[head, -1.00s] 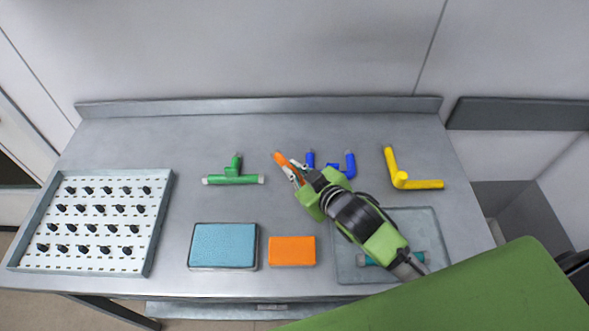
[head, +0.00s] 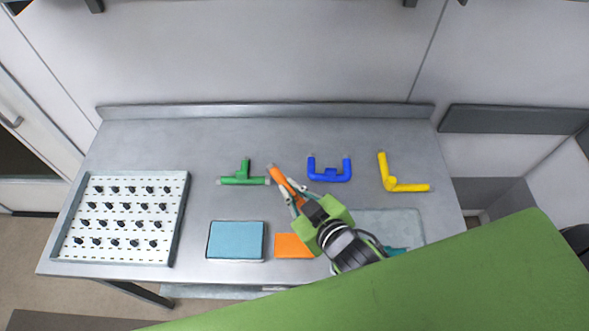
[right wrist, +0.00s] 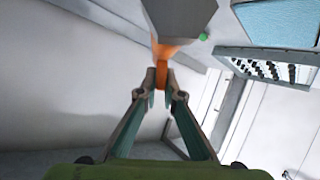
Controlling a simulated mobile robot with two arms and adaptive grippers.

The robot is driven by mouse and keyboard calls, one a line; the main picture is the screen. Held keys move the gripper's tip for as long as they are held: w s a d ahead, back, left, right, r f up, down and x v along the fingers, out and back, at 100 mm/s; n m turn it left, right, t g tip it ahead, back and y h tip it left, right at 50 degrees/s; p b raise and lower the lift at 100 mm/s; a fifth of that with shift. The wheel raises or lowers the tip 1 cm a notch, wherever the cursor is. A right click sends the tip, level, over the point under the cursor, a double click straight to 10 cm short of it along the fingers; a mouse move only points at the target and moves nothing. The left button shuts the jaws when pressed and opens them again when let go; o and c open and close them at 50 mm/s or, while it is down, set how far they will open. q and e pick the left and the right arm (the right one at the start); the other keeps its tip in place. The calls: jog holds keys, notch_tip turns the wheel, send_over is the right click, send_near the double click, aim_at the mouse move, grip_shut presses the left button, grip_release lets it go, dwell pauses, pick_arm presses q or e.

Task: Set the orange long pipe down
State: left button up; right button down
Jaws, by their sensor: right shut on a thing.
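The orange long pipe (head: 278,175) is held in my right gripper (head: 292,196), its free end pointing up and left in the head view. It lies between the green T-shaped pipe (head: 240,180) and the blue U-shaped pipe (head: 329,176). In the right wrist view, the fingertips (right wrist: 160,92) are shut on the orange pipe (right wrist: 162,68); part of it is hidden. I cannot tell whether it touches the table (head: 200,145). My left gripper is not in view.
A yellow bent pipe (head: 390,184) lies at the right. A blue pad (head: 236,241) and an orange block (head: 291,246) are in front. A pegged tray (head: 181,225) stands at left. A grey tray (head: 408,222) with a teal pipe (head: 397,251) sits partly under my arm.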

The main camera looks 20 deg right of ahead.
jog(key=shift+n+y, duration=0.5)
jog(key=shift+n, duration=0.1)
jog(key=s+f+b, duration=0.1)
jog(key=s+d+f+b, duration=0.1)
jog(key=f, duration=0.1)
jog(key=shift+s+d+f+b, duration=0.2)
jog(key=shift+s+f+b, duration=0.1)
jog(key=shift+s, duration=0.1)
jog(key=w+d+f+n+g+y+b, duration=0.1)
jog(key=d+f+n+g+y+b, duration=0.2)
jog(key=d+b, duration=0.4)
notch_tip(320, 180, up, 7)
jog(key=w+n+g+y+b, duration=0.1)
jog(key=n+y+b, duration=0.2)
jog(key=n+b, duration=0.1)
jog(key=shift+d+r+g+y+b, duration=0.15)
jog(key=shift+d+g+y+b, duration=0.15)
jog(key=shift+b, duration=0.15)
jog(key=shift+w, duration=0.2)
jog(key=shift+s+a, duration=0.1)
jog(key=shift+a, duration=0.05)
jog(key=shift+s+f, duration=0.1)
jog(key=shift+f, duration=0.1)
